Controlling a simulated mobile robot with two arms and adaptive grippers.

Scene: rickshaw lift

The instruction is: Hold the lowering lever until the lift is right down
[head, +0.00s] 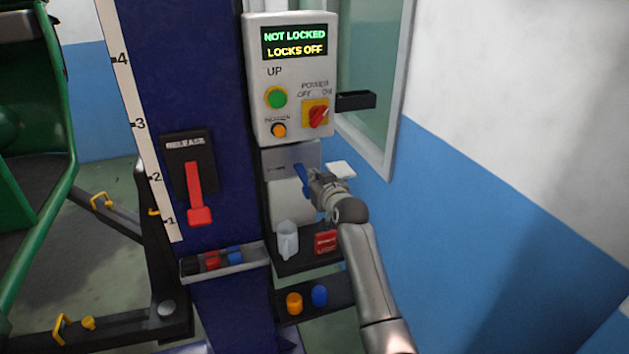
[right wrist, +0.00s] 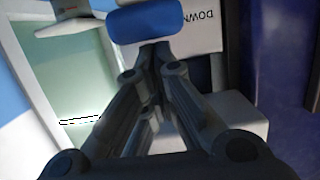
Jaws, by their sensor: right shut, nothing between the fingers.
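The blue lowering lever (head: 301,178) sticks out at the grey plate below the control box. Its blue grip also shows at the top of the right wrist view (right wrist: 145,22), beside a white plate reading DOWN (right wrist: 197,18). My right gripper (head: 314,182) is shut and empty, its fingertips right at the lever; I cannot tell whether they press on it. The blue lift post (head: 190,90) carries a height scale (head: 140,125). A yellow mark (head: 153,211) on the dark carriage sits between 1 and 2. My left gripper is out of view.
The control box (head: 255,80) display (head: 295,43) reads NOT LOCKED, LOCKS OFF. A red release lever (head: 197,195) hangs on the post. A shelf holds a clear jug (head: 287,240) and a red box (head: 326,242). A green vehicle (head: 55,110) stands left, above lift arms (head: 105,335).

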